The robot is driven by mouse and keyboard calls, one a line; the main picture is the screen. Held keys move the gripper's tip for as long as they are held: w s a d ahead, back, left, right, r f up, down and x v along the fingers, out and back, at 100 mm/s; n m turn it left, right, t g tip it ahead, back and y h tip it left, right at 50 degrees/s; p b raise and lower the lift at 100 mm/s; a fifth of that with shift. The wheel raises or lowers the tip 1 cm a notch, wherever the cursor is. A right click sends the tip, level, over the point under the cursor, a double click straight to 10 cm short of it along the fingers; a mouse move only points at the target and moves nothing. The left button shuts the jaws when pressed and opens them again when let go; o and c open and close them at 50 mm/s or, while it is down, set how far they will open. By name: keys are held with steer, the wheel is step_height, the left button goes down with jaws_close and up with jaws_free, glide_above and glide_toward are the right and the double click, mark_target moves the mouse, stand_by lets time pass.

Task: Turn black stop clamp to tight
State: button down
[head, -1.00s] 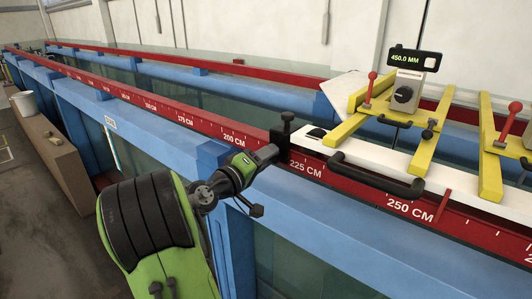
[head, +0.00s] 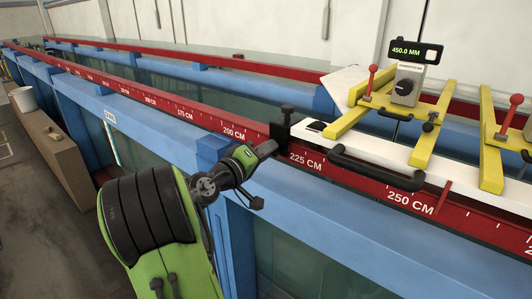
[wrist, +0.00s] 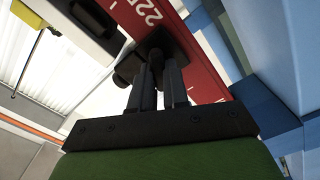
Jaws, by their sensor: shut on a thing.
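The black stop clamp (head: 282,130) sits on the red rail (head: 318,161), just left of the 225 CM mark. A round black knob stands on its top. In the wrist view the clamp (wrist: 173,45) is a dark block against the red rail, with a small knob at its left side. My gripper (head: 270,148) reaches the clamp from the front in the head view. Its two fingers (wrist: 158,72) are close together and shut on part of the clamp. The fingertips and the gripped part are largely hidden.
A white carriage with a black handle (head: 375,168) stands right of the clamp. Yellow frames (head: 432,128), red-knobbed levers (head: 370,82) and a gauge reading 450.0 MM (head: 415,52) are on it. The blue flume beam (head: 300,213) runs below the rail. The rail is clear to the left.

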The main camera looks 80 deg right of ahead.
steer(key=shift+s+a+m+b, duration=0.1)
steer(key=shift+s+m+b, duration=0.05)
steer(key=shift+m+b, duration=7.55)
steer(key=shift+n+b, duration=0.6)
steer(key=shift+b, duration=0.3)
steer(key=c, duration=1.1)
jaws_free()
